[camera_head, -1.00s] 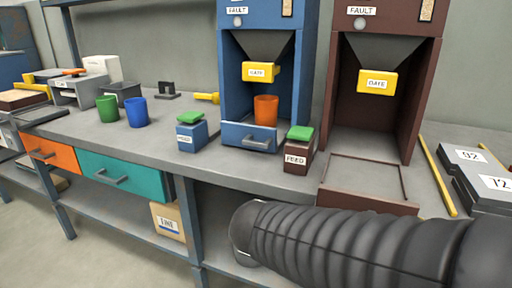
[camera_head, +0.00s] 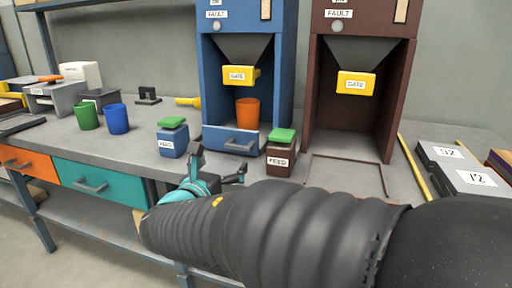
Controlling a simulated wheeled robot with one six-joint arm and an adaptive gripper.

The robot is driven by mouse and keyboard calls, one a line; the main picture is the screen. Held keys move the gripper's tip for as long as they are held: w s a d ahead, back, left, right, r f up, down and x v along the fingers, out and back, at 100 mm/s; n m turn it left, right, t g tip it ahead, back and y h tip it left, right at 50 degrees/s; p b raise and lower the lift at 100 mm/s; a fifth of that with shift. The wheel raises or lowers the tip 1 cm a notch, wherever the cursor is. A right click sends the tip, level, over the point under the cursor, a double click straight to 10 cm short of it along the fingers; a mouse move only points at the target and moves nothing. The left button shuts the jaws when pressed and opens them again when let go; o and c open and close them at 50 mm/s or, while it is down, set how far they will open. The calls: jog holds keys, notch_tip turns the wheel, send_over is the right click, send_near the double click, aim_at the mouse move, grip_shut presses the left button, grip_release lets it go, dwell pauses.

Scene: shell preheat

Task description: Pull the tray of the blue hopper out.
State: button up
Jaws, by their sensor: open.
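The blue hopper (camera_head: 212,85) stands on the bench in the middle of the head view. Its tray (camera_head: 230,139) is a blue drawer front with a grey handle (camera_head: 238,146) at the hopper's base. An orange cup (camera_head: 247,112) stands inside the hopper, behind the tray front and below the yellow gate (camera_head: 240,76). My gripper (camera_head: 219,165) is open and empty, in front of and below the tray. Its fingers point up toward the handle but appear apart from it. My dark sleeved arm hides part of the bench edge.
A blue feed box (camera_head: 172,142) with a green top stands left of the tray, and a brown feed box (camera_head: 280,158) stands right. The brown hopper (camera_head: 312,100) is farther right. Green (camera_head: 87,116) and blue (camera_head: 117,119) cups stand left. A teal drawer (camera_head: 120,186) is below.

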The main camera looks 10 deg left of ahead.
aim_at(236, 148)
jog(key=w, duration=0.9)
jog(key=shift+w+d, duration=0.35)
jog(key=shift+d, duration=0.05)
